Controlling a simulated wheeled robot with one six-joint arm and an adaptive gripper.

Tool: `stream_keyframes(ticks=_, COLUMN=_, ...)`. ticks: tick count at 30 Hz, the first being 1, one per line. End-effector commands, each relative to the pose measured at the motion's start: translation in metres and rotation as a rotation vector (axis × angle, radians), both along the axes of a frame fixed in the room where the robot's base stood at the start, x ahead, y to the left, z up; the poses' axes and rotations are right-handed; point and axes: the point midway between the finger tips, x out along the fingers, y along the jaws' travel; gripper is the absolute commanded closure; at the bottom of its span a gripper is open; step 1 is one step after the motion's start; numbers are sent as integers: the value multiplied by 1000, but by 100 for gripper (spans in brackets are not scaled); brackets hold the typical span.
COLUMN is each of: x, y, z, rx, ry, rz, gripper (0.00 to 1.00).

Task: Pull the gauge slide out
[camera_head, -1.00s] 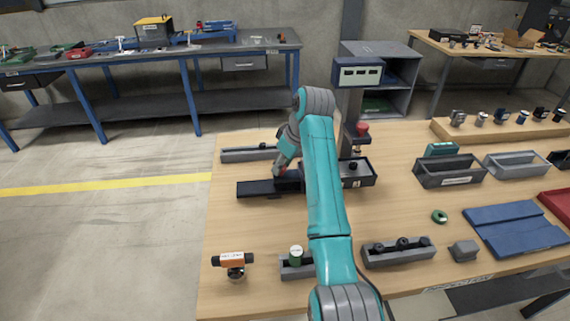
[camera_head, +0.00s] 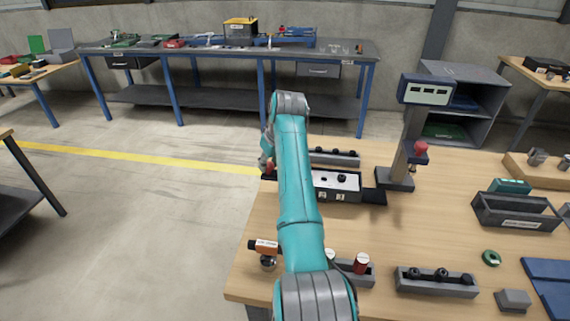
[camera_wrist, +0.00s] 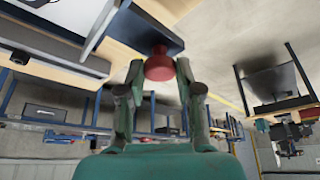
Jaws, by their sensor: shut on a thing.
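The gauge slide (camera_head: 340,192) is a long dark box with a light top, a black knob and small labels on its front. It lies left of the gauge post (camera_head: 409,150), with a dark flat rail (camera_head: 373,196) bare at its right end. My gripper (camera_head: 267,166) is at the slide's left end, partly hidden by my arm. In the wrist view my gripper (camera_wrist: 158,75) is shut on a red knob (camera_wrist: 158,65), with its fingers on both sides. The knob sits at the end of a dark plate (camera_wrist: 140,28).
A display head (camera_head: 426,90) tops the gauge post. A grey block rack (camera_head: 335,157) lies behind the slide. Near the front are an orange-and-black tool (camera_head: 264,246), a red cylinder (camera_head: 362,262) and a rack with black knobs (camera_head: 436,282). Open floor lies left of the table.

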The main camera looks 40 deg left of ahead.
Motion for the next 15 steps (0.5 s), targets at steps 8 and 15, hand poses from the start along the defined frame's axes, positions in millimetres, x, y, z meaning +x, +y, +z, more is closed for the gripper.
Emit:
stream_keyframes(ticks=8, x=-6, y=8, z=-1, rx=-1, ry=1, rz=1, gripper=100)
stream_keyframes(ticks=15, x=-7, y=9, z=-1, rx=1, ry=2, rz=3, gripper=100)
